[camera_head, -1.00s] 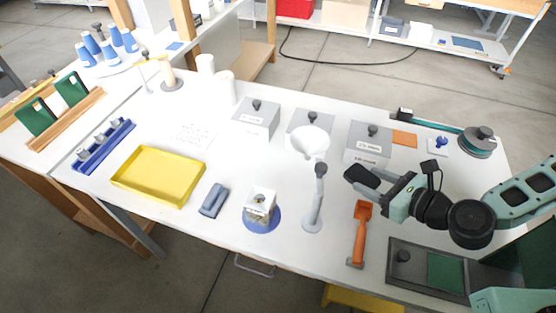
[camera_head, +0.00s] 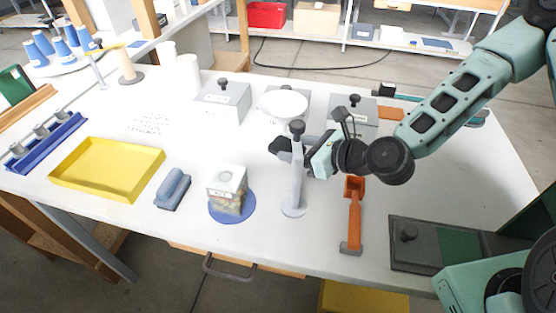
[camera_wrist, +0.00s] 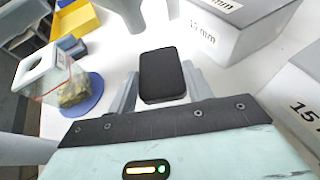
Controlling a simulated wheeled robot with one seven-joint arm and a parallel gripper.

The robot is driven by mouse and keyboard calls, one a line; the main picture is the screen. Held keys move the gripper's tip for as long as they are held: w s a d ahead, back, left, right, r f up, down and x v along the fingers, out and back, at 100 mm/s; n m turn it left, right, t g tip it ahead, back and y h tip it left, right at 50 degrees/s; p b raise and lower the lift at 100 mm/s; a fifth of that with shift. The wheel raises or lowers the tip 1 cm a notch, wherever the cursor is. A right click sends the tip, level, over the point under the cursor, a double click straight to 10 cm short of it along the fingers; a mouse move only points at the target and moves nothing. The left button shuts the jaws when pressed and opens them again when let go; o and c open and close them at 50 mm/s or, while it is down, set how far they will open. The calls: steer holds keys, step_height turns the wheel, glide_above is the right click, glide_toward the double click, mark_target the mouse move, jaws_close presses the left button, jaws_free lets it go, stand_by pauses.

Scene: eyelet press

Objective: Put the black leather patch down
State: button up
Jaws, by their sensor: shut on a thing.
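The black leather patch (camera_wrist: 162,76) is a small dark rounded rectangle between my gripper's two grey fingers in the wrist view. My gripper (camera_wrist: 160,92) is shut on it. In the head view the patch (camera_head: 280,146) shows as a dark piece at the left end of my gripper (camera_head: 300,152). It is held above the white table, beside the upper part of a grey upright tool with a black knob (camera_head: 294,180). The tool partly hides the gripper's front. I cannot tell the exact height of the patch above the table.
A yellow tray (camera_head: 64,182) lies at the left. A clear box on a blue disc (camera_head: 236,216), a blue-grey block (camera_head: 172,188) and an orange tool (camera_head: 354,212) stand along the front. Grey lidded boxes (camera_head: 222,103) and a white bowl (camera_head: 284,103) are behind. White table shows between them.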

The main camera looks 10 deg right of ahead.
mark_target(278, 149)
steer(key=x, duration=0.2)
steer(key=shift+w+a+f, duration=0.1)
steer(key=shift+w+a, duration=0.1)
steer(key=shift+w+a+f, duration=0.85)
steer(key=shift+a+f, duration=0.15)
steer(key=shift+w+f, duration=0.1)
steer(key=shift+f, duration=0.05)
steer(key=shift+f, duration=0.15)
steer(key=o, duration=0.9)
steer(key=shift+o, duration=0.2)
